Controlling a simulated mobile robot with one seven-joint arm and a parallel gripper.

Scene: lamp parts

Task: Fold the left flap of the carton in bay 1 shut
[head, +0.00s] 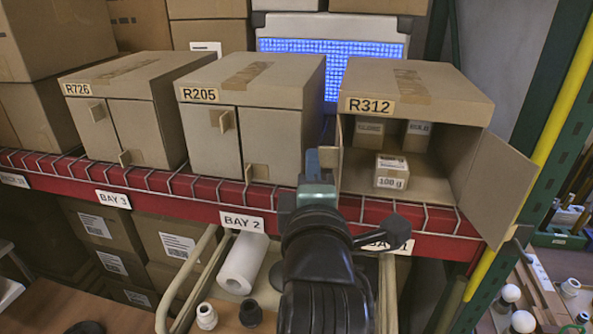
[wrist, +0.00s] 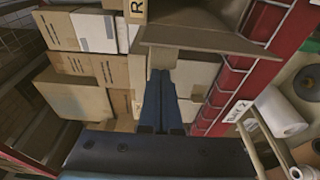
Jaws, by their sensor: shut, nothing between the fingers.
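The bay 1 carton (head: 418,88), labelled R312, stands open at the front on the right of the shelf. Its left flap (head: 338,158) shows as a narrow, nearly edge-on strip at the left of the opening, partly hidden by my gripper. Its right flap (head: 492,188) is swung wide open to the right. My gripper (head: 313,160) is shut and empty, just left of the left flap; I cannot tell whether they touch. In the wrist view the closed fingers (wrist: 163,75) lie close to a brown cardboard panel (wrist: 205,40); I cannot tell which panel it is.
Small boxes (head: 391,172) stand inside the open carton. Cartons R205 (head: 211,138) and R726 (head: 134,128) stand shut to the left. The red shelf beam (head: 178,192) runs below. A paper roll (head: 243,263) lies under bay 2. A green and yellow post (head: 550,110) bounds the right.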

